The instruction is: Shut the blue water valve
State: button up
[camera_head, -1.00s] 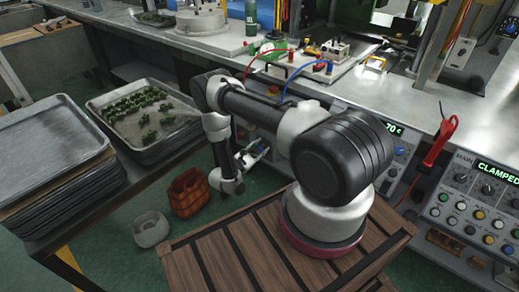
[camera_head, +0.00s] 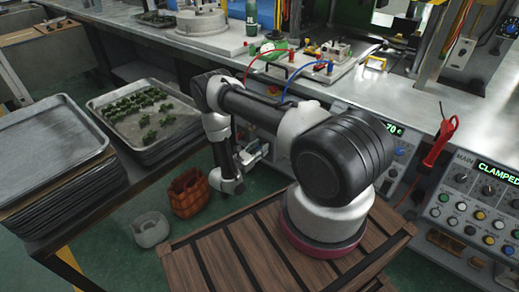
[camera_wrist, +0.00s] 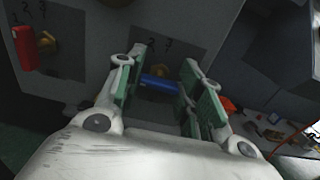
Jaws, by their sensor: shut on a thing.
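In the wrist view the blue valve handle (camera_wrist: 160,83) lies between the two green-padded fingers of my gripper (camera_wrist: 161,92). My gripper is shut on the handle, which lies roughly crosswise in the picture. In the head view my gripper (camera_head: 252,152) is low beside the bench front, partly hidden by my arm. The blue handle cannot be made out there.
Stacked trays (camera_head: 45,150) are at left.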

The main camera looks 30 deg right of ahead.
dwell(0.3)
jog(key=o, duration=1)
jog(key=shift+a, duration=0.1)
jog(key=v, duration=1.2)
